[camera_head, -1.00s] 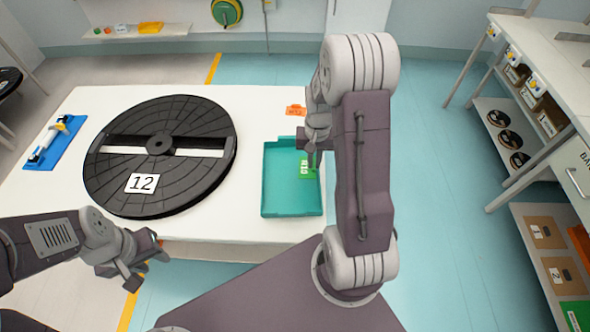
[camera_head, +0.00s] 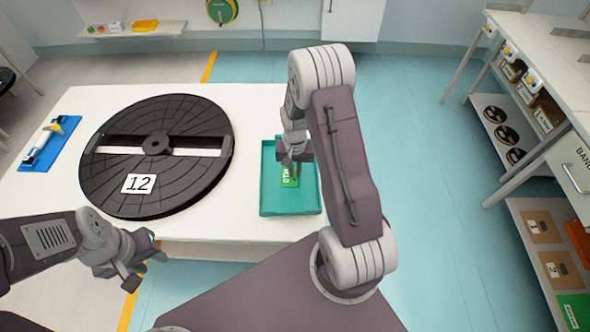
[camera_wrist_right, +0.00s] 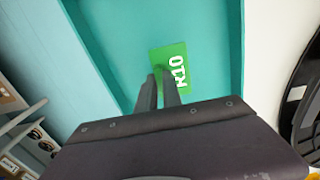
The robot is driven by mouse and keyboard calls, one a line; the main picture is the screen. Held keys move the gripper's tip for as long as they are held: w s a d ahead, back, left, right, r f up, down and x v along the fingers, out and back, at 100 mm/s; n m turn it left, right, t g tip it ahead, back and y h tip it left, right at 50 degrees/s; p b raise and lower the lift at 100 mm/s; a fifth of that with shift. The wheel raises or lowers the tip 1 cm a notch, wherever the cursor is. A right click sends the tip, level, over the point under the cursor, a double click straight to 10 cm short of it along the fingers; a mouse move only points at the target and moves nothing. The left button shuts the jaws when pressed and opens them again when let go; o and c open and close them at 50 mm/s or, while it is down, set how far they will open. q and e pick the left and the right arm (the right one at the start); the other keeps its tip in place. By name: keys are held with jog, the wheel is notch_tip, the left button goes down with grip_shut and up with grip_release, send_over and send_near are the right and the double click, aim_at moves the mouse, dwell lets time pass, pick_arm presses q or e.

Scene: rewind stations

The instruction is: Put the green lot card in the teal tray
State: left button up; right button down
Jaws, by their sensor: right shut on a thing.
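The green lot card (camera_head: 289,182), with white lettering, is over the floor of the teal tray (camera_head: 269,208) in the head view. My right gripper (camera_head: 290,168) points down over the tray and is shut on the card's edge. In the right wrist view the two fingertips (camera_wrist_right: 165,78) meet at the green card (camera_wrist_right: 178,60), inside the teal tray's walls (camera_wrist_right: 236,50). I cannot tell whether the card touches the tray floor. My left gripper (camera_head: 130,268) is open and empty off the table's front edge.
A large black reel (camera_head: 195,175) labelled 12 lies left of the tray on the white table (camera_head: 110,98). A blue holder (camera_head: 45,150) sits at the table's far left. Shelving (camera_head: 520,90) stands at the right, beyond open floor.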

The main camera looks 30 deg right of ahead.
jog(key=c, duration=1.5)
grip_release()
jog(key=shift+w+f, duration=0.1)
jog(key=shift+f, duration=0.05)
